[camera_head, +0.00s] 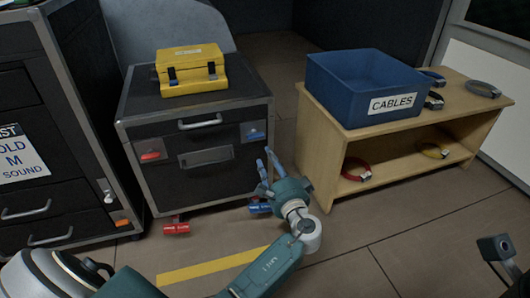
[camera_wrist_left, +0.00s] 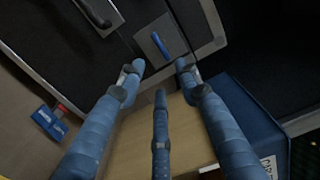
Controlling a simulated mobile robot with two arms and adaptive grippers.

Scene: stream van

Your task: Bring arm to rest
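My left arm comes in from the bottom of the head view and reaches up to the middle. Its left gripper (camera_head: 268,160) has blue fingers that are spread apart. The gripper appears in front of the lower right part of the black case (camera_head: 190,180). In the left wrist view the blue fingers of the left gripper (camera_wrist_left: 159,80) stand apart with nothing between them. Beyond them are the case front and its blue latch (camera_wrist_left: 160,45). I cannot tell how far the fingertips are from the case. My right gripper is not in view.
A yellow toolbox (camera_head: 190,72) sits on the black case. A wooden shelf (camera_head: 318,150) at the right holds a blue bin (camera_head: 335,90) labelled CABLES and several cable coils. A dark drawer cabinet (camera_head: 50,110) stands at the left. Floor with a yellow stripe (camera_head: 212,265) lies in front.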

